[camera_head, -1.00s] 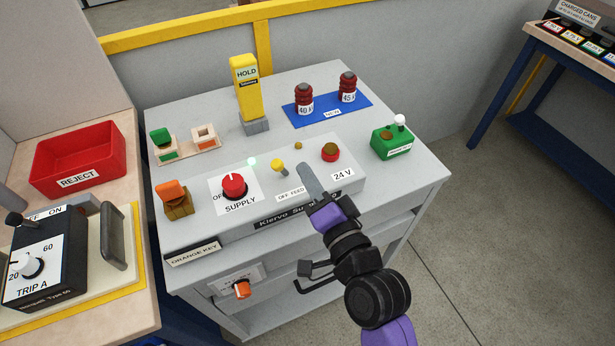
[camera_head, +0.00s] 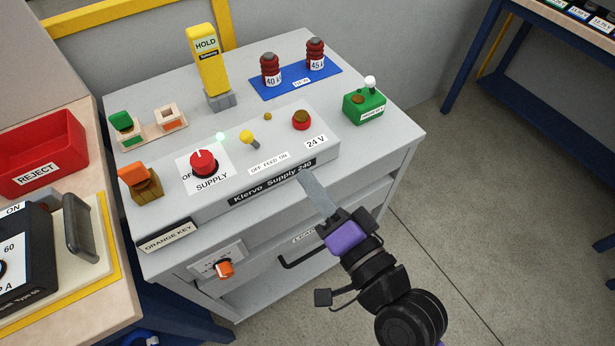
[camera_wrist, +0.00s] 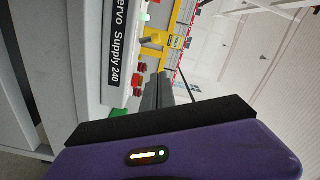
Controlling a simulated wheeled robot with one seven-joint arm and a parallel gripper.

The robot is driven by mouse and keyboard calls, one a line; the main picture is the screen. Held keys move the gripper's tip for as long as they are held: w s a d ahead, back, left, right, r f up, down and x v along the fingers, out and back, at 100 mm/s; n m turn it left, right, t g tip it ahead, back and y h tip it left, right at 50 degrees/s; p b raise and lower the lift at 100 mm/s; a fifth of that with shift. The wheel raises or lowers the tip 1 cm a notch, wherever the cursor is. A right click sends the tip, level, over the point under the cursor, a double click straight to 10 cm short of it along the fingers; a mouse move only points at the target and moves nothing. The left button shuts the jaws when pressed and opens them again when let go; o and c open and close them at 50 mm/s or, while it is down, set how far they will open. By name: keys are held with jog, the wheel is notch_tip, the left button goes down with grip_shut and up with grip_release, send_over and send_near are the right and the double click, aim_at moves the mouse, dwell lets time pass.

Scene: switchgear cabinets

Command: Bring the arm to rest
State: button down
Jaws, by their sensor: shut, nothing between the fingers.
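My gripper (camera_head: 318,192) is shut and empty, its grey fingers pointing up and left in the head view. It is in front of the grey cabinet's front edge, beside the right end of the Klervo Supply 240 label (camera_head: 272,184). From this view I cannot tell whether it touches the cabinet. In the wrist view the shut fingers (camera_wrist: 158,92) reach away from the purple wrist housing, with the supply label (camera_wrist: 118,42) to the left.
The supply panel carries a red knob (camera_head: 203,163), a yellow-tipped switch (camera_head: 248,138) and a red button (camera_head: 302,120). A green box (camera_head: 364,106) stands right of it. A drawer handle (camera_head: 300,262) juts out below my gripper. Open floor (camera_head: 470,240) lies right.

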dwell(0.4)
jog(key=s+d+n+t+h, duration=0.3)
jog(key=s+d+h, duration=0.3)
jog(key=d, duration=0.6)
jog(key=s+d+f+n+g+h, duration=0.1)
jog(key=s+d+f, duration=0.1)
jog(key=s, duration=0.5)
jog(key=s+d+f+n+g+h, duration=0.1)
jog(key=s+d+f, duration=0.1)
jog(key=s+d, duration=0.2)
jog(key=s+d+f+g+h, duration=0.1)
jog(key=s+d+h, duration=0.1)
jog(key=s, duration=0.8)
jog(key=shift+s+d+f+n, duration=0.15)
jog(key=shift+d+f+n, duration=0.25)
jog(key=shift+d, duration=0.15)
